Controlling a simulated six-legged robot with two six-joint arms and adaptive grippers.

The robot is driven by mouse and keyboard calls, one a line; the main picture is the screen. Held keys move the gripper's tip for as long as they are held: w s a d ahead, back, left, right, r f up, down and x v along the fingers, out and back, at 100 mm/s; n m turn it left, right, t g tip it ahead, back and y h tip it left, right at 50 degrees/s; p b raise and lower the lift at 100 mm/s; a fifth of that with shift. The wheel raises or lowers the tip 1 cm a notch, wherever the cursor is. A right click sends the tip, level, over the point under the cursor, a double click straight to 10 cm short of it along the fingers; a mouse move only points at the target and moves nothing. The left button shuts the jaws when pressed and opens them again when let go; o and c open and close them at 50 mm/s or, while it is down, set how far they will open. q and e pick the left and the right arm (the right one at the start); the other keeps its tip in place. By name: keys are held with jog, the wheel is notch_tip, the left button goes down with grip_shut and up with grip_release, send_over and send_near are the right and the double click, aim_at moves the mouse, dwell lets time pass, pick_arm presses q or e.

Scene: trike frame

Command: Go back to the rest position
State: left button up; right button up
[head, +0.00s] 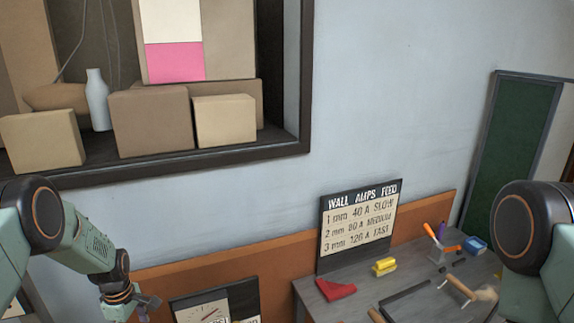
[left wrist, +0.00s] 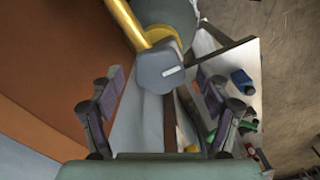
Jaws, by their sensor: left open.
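My left gripper (head: 140,303) hangs at the lower left of the head view, near the orange board along the wall. In the left wrist view my left gripper (left wrist: 161,80) has its two fingers spread wide apart, with nothing held between them. Beyond the fingers is a grey blocky part (left wrist: 158,70) with a yellow collar and a yellow bar; I cannot tell whether the fingers touch it. My right arm shows at the right edge of the head view, but its gripper is out of the picture.
A dark-framed shelf (head: 300,75) holds boxes and a white bottle (head: 97,100). A workbench (head: 345,308) carries a settings sign (head: 360,225), a red piece (head: 335,289), a yellow block (head: 385,266) and tools. A gauge panel (head: 215,306) stands low near my left gripper.

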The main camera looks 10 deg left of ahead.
pick_arm(q)
jog(key=shift+m, duration=1.2)
jog(key=m+b, duration=0.1)
jog(key=m, duration=0.1)
jog(key=shift+m, duration=0.3)
jog(key=m+b, duration=0.2)
jog(key=m, duration=0.3)
jog(key=shift+f+m, duration=0.1)
jog(key=shift+m, duration=0.3)
jog(key=shift+m+b, duration=0.7)
jog(key=shift+m, duration=0.7)
jog(key=shift+s, duration=0.1)
